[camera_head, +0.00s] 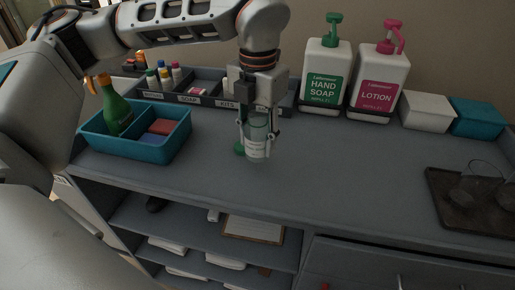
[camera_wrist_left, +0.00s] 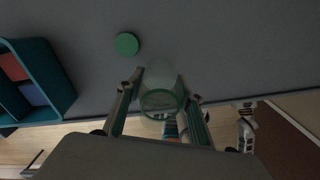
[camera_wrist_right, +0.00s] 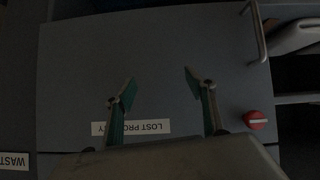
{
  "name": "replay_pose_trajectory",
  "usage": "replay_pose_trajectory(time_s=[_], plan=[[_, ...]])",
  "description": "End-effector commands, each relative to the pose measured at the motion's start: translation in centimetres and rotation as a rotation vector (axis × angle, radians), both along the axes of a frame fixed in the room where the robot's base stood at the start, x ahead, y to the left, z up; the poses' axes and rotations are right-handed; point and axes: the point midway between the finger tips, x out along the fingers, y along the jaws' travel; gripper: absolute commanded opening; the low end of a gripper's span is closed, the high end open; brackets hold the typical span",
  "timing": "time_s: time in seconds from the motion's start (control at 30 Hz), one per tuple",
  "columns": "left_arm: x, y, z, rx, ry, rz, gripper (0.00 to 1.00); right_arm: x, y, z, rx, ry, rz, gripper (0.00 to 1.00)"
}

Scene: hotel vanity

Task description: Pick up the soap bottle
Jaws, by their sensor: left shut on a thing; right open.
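A clear, greenish open-topped bottle (camera_head: 256,148) with a white label is upright at the middle of the counter. My left gripper (camera_head: 257,132) points down and is shut on it, one finger on each side. The left wrist view shows the bottle's round open mouth (camera_wrist_left: 160,101) between the fingers. I cannot tell whether its base touches the counter. A green round cap (camera_wrist_left: 127,44) lies flat beside it. A large white bottle labelled HAND SOAP (camera_head: 324,78), with a green pump, stands at the back, apart from the gripper. My right gripper (camera_wrist_right: 160,86) is open and empty before a grey LOST PROPERTY front.
A pink-pump lotion bottle (camera_head: 378,82) stands right of the hand soap. A teal divided tray (camera_head: 168,148) with a green bottle (camera_head: 113,108) is left. A dark tray (camera_head: 462,222) with glasses is right. The front middle counter is clear.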

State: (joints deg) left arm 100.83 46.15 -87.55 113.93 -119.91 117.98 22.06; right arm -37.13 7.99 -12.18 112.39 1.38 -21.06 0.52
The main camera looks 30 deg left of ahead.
Motion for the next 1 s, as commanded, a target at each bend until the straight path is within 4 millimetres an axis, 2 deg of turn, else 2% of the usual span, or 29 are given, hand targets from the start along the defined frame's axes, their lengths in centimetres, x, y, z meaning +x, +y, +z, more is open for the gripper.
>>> replay_pose_trajectory(time_s=[0.03, 0.3, 0.5, 0.7, 1.0], plan=[[0.1, -0.1, 1.6, -0.002, -0.007, 0.0, 0.17, 0.0, 0.0, 0.2, 0.0, -0.001, 0.0, 0.55], [0.1, -0.1, 9.2, -0.001, -0.007, 0.0, 0.17, 0.2, 0.0, 0.9, 0.0, -0.006, 0.0, 0.55], [0.0, 0.0, 13.3, -0.001, -0.004, 0.0, 0.17, 0.3, 0.0, 1.4, 0.0, -0.01, 0.0, 0.55], [0.0, 0.0, 15.3, 0.0, -0.003, -0.001, 0.17, 0.4, 0.0, 1.7, 0.0, -0.011, 0.0, 0.55], [0.0, 0.0, 15.7, -0.001, -0.001, -0.001, 0.17, 0.4, 0.0, 1.8, 0.0, -0.012, 0.0, 0.55]])
